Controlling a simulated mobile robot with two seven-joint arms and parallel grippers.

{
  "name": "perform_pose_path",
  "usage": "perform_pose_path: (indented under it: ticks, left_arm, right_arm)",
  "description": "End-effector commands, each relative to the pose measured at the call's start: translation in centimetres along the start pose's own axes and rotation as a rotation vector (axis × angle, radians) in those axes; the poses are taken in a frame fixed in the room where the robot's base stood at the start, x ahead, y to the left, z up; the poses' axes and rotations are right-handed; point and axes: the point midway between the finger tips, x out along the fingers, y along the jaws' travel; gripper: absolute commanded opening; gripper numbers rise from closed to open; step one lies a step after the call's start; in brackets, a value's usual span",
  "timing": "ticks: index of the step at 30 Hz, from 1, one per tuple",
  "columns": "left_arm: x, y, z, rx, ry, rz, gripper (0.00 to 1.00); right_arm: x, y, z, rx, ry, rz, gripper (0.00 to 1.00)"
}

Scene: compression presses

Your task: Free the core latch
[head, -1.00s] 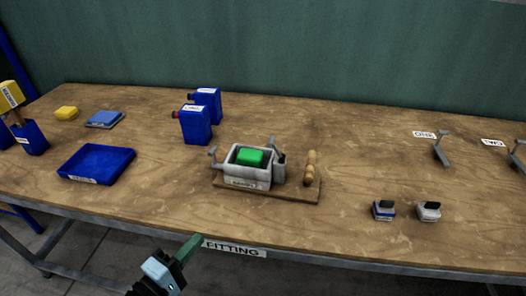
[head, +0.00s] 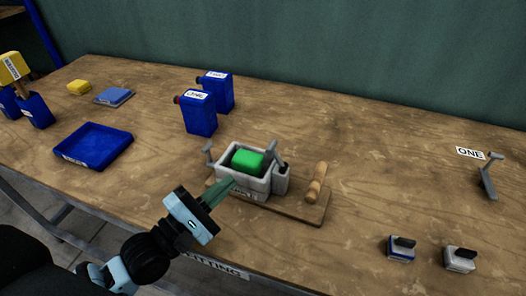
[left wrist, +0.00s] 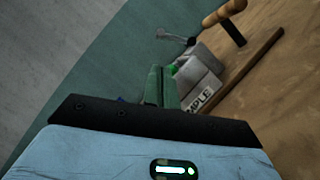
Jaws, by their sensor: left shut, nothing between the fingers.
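A grey box (head: 258,186) with a green block (head: 247,160) in it stands on a wooden board (head: 300,208) on the bench. A grey lever (head: 208,151) sticks up at its left side. Another grey lever (head: 272,150) rises at its right side, by a small grey housing (head: 281,179). Which part is the core latch I cannot tell. My left gripper (head: 220,189) is shut and empty, its green fingers by the box's front left corner; whether they touch it is unclear. In the left wrist view the fingers (left wrist: 161,88) partly hide the box (left wrist: 198,75). My right gripper is out of view.
A wooden handle (head: 316,184) sits at the board's right end. Two blue cans (head: 200,114) stand behind the box. A blue tray (head: 95,146) lies left. Two small blocks (head: 401,250) (head: 460,259) and a grey bracket (head: 489,178) marked ONE are right.

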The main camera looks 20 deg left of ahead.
Motion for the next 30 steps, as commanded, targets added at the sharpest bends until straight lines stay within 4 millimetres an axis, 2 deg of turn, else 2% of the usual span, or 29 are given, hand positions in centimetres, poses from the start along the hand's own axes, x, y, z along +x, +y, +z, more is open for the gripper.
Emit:
perform_pose_path:
  ticks: [11,24,30]
  left_arm:
    - [0.7,0.1,0.0,0.002,0.001,0.001,0.0]
    - [7.3,0.2,0.1,0.003,-0.002,0.004,0.0]
    - [9.4,0.1,0.1,0.002,-0.001,0.002,0.0]
  right_arm:
    - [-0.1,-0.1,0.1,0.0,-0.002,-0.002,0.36]
    - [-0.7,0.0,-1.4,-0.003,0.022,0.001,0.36]
    - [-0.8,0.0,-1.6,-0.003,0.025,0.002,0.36]
